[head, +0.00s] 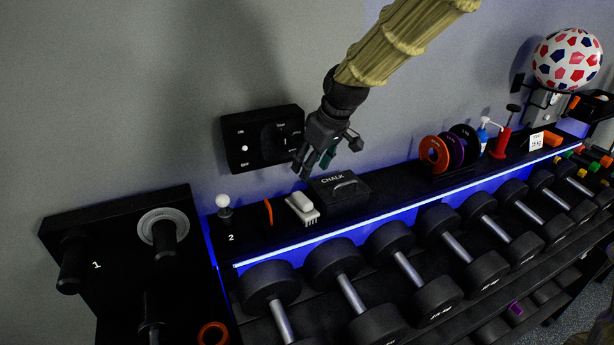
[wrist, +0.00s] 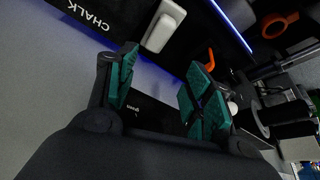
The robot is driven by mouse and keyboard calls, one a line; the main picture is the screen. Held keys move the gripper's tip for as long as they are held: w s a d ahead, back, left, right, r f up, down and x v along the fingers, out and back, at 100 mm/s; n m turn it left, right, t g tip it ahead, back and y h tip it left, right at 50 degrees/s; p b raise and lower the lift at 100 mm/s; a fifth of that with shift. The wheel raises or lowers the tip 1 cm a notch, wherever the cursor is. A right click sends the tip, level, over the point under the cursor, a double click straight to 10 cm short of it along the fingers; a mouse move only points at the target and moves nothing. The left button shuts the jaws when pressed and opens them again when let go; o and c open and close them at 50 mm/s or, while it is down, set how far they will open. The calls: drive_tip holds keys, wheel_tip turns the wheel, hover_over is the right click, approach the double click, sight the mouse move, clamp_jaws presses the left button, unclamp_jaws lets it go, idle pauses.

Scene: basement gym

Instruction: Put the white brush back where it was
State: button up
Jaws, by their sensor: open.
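The white brush (head: 301,207) lies on the black shelf top, just left of the black chalk box (head: 339,189), with its bristles toward the front edge. In the wrist view the brush (wrist: 163,26) shows beyond my fingertips, next to the box marked CHALK (wrist: 92,14). My gripper (head: 317,169) is above the back of the shelf, close to the wall and over the brush and chalk box area. In the wrist view my gripper (wrist: 160,92) has its two green-padded fingers apart with nothing between them. The brush is apart from the fingers.
An orange item (head: 268,211) and a white-knobbed lever (head: 224,206) stand left of the brush. A black switch panel (head: 262,138) is on the wall behind. Dumbbells (head: 402,261) line the rack in front. Round plates (head: 434,153) stand farther right; bare shelf lies between them and the chalk box.

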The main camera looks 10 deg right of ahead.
drive_tip(key=shift+b+v, duration=0.55)
drive_tip(key=shift+v, duration=2)
drive_tip(key=shift+a, duration=0.1)
